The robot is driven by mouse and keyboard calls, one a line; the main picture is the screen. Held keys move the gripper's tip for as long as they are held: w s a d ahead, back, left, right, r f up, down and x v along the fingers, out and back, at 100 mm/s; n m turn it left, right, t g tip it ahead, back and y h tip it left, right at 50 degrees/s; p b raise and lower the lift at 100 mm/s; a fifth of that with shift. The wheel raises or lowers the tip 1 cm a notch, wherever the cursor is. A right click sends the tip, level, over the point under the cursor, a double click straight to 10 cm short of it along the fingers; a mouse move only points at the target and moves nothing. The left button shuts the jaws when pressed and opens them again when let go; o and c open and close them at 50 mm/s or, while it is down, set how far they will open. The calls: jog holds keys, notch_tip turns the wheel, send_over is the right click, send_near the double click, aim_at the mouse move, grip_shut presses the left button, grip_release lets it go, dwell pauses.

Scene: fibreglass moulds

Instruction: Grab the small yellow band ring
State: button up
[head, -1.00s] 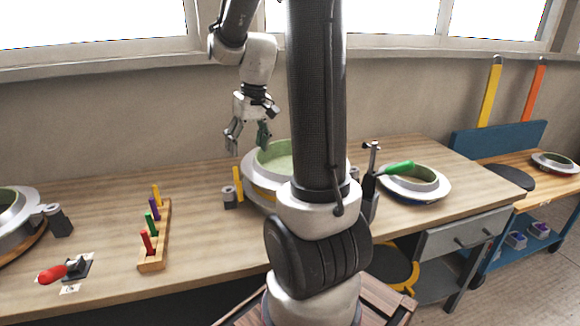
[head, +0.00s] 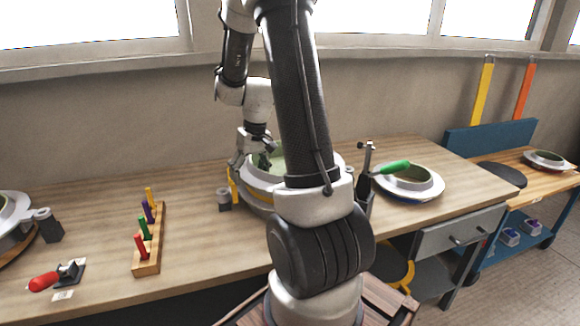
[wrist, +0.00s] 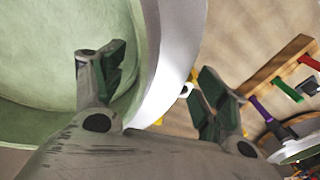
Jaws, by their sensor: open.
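A round pale-green mould with a white flange (head: 324,161) stands on the bench in the middle of the head view, partly behind my arm. Its side seems to carry a yellow band, mostly hidden, so I cannot make out the ring clearly. My gripper (head: 252,165) is open at the mould's left rim, pointing down. In the wrist view the white flange (wrist: 177,45) passes between the two open fingers of my gripper (wrist: 154,70), one over the green bowl, the other outside. Contact cannot be told.
A yellow upright handle (head: 233,188) on a dark clamp stands just left of the mould. A wooden rack (head: 150,255) with coloured pegs is further left. A red-handled clamp (head: 45,281) lies front left. A green-handled tool (head: 390,167) and another mould (head: 425,187) are right.

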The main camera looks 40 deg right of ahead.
jog(key=shift+c, duration=0.5)
grip_shut()
